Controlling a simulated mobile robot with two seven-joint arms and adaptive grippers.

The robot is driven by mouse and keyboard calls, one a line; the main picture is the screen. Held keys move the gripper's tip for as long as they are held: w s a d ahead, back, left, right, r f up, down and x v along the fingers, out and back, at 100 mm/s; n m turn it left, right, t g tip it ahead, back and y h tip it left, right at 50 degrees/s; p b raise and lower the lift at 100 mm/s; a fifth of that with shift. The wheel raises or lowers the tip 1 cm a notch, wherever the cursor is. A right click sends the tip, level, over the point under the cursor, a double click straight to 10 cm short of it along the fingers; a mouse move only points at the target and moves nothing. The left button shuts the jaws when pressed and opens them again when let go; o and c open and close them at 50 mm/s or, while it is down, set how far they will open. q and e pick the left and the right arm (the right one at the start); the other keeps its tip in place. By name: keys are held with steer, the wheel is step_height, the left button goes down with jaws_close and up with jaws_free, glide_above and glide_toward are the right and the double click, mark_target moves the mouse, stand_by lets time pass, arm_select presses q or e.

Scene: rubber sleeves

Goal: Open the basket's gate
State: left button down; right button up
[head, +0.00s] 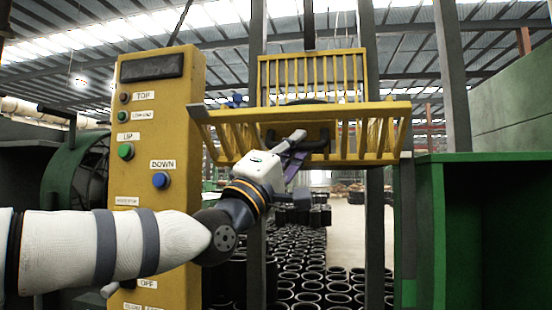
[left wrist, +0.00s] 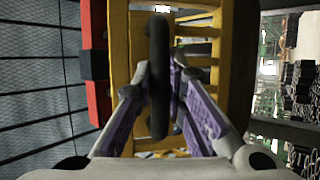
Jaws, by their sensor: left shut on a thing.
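The yellow barred basket (head: 313,58) hangs in the middle of the head view, in front of a dark mast. Its near side, with slanted yellow bars (head: 375,135), faces me. I cannot tell for sure which bars belong to the gate. My left gripper (head: 298,143) is at the middle of this near side. In the left wrist view, the purple-padded fingers (left wrist: 163,100) are shut on a black handle bar (left wrist: 158,50), with yellow bars (left wrist: 117,60) behind it. In the head view, my gripper partly hides the handle. My right gripper is not in view.
A yellow control box (head: 160,90) with labelled buttons, including a blue one (head: 160,181), stands left of the basket, close to my left arm. A green cabinet (head: 430,215) stands at the right. Many black rubber sleeves (head: 300,275) cover the floor below.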

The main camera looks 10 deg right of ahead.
arm_select(q)
steer(key=shift+w+d+f+m+g+h+b, duration=0.1)
steer(key=shift+f+m+g+h+b, duration=0.2)
steer(key=shift+f+m+h+b, duration=0.85)
steer(key=shift+f+m+g+h+b, duration=0.3)
steer(key=shift+f+m+h, duration=0.5)
steer(key=shift+f, duration=0.95)
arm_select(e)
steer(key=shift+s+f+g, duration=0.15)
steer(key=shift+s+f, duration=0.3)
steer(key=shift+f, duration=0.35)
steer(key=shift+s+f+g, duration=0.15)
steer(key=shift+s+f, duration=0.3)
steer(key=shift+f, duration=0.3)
arm_select(q)
steer(key=shift+f, duration=0.1)
steer(key=c, duration=1.6)
jaws_free()
